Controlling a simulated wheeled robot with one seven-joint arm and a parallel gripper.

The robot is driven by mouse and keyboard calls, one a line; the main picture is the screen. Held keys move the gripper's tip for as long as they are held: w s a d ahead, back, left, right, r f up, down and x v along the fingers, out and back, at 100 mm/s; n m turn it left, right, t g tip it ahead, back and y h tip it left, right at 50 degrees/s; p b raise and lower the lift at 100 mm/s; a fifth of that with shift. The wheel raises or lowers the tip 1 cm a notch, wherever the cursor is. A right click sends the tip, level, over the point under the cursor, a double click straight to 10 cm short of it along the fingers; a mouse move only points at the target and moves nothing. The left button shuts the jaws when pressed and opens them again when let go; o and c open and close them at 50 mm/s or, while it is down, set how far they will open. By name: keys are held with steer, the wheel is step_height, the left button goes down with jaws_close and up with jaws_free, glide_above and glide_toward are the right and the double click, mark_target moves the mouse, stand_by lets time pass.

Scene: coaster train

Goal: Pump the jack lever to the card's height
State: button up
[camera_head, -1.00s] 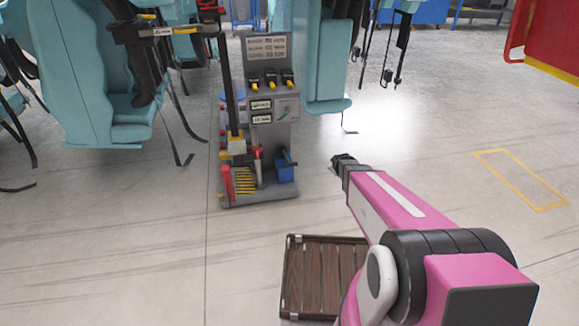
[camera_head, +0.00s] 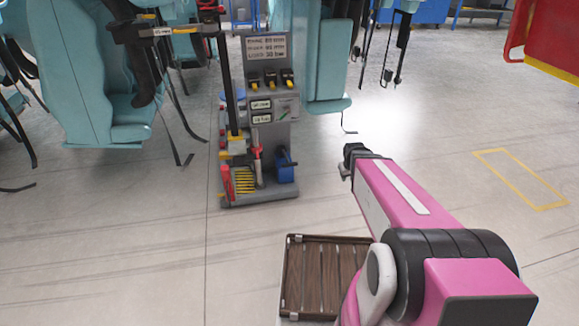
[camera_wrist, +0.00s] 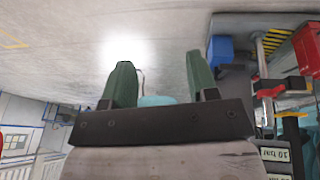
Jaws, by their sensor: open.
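The grey jack stand (camera_head: 270,135) stands on the floor left of centre, with a tall black post and a red-topped lever (camera_head: 257,152) at its lower front. The lever looks upright. A white card (camera_head: 267,47) with three printed lines is at the top of the stand; I cannot read its figures surely. My gripper (camera_head: 352,155) is to the right of the stand, apart from it. In the wrist view, which shows the scene upside down, its two green fingers (camera_wrist: 160,78) are spread with nothing between them. Red lever parts (camera_wrist: 268,88) show there at the right.
A blue block (camera_head: 285,172) sits at the stand's lower right, beside yellow-striped base markings (camera_head: 244,181). Teal seats (camera_head: 100,90) with hanging straps crowd the left and back. A brown slatted tray (camera_head: 325,275) is near me. Open floor lies right of the stand.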

steer(key=w+a+f+n+t, duration=0.3)
steer(key=w+f+n+t, duration=0.25)
steer(key=w, duration=0.65)
steer(key=n+t+y, duration=0.6)
steer(key=n+y, duration=0.7)
steer(key=n, duration=0.5)
glide_toward(289, 163)
steer(key=shift+m, duration=0.25)
steer(key=x, duration=0.3)
steer(key=f+x, duration=0.1)
steer(key=x, duration=0.6)
steer(key=shift+w+d+f, duration=0.15)
jaws_close()
